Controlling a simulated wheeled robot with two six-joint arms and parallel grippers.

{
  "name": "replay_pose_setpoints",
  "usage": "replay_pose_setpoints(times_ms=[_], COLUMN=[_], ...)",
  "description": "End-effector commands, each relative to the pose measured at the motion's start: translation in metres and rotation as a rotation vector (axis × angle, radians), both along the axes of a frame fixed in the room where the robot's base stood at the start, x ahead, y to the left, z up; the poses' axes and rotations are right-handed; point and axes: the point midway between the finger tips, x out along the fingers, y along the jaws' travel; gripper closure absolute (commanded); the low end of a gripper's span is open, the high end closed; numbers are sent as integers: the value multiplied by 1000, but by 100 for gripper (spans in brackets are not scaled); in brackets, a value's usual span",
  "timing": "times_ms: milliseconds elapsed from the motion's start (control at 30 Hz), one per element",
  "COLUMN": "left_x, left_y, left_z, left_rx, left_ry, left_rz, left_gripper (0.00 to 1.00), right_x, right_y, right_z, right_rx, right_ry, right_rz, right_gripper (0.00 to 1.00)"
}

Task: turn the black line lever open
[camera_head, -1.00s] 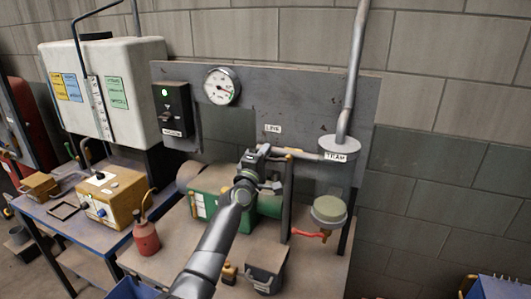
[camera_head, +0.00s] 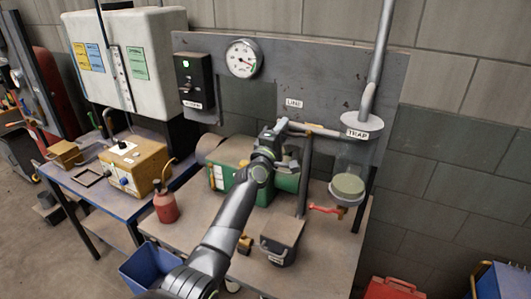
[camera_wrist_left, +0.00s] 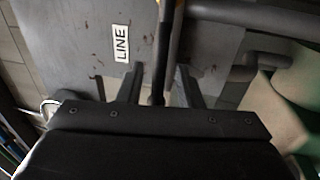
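My left gripper (camera_head: 282,143) is just below the white LINE label (camera_head: 293,103), at the pipe on the grey panel. In the left wrist view its two fingers (camera_wrist_left: 160,88) are apart, with a dark bar, apparently the black line lever (camera_wrist_left: 160,65), between them. I cannot tell whether either finger touches it. In the head view the gripper hides most of the lever. The LINE label also shows in the left wrist view (camera_wrist_left: 121,43). My right gripper is not in view.
A trap (camera_head: 361,124) with a glass bowl and a red lever (camera_head: 326,210) is to the right. A green tank (camera_head: 228,172) lies behind my arm. A gauge (camera_head: 243,59) and a black switch box (camera_head: 194,80) are on the panel. A red oil can (camera_head: 166,205) stands on the bench.

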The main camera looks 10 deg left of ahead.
Motion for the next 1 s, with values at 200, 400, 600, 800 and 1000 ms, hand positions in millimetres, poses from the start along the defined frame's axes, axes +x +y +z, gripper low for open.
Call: replay_pose_setpoints(times_ms=[200, 400, 600, 800, 1000], left_x=[-30, -59, -89, -119, -141], left_y=[10, 20, 30, 40, 48], left_z=[-5, -13, -20, -26, -31], left_rx=[-2, -2, -2, -2, -3], left_ry=[2, 2, 1, 1, 0], left_rz=[1, 2, 3, 4, 3], left_gripper=[68, 68, 68, 68, 68], right_x=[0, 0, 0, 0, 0], right_y=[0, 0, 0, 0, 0], right_z=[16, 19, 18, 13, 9], right_rx=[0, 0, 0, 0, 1], right_ry=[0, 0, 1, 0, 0], right_rz=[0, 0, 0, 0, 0], right_gripper=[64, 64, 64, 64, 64])
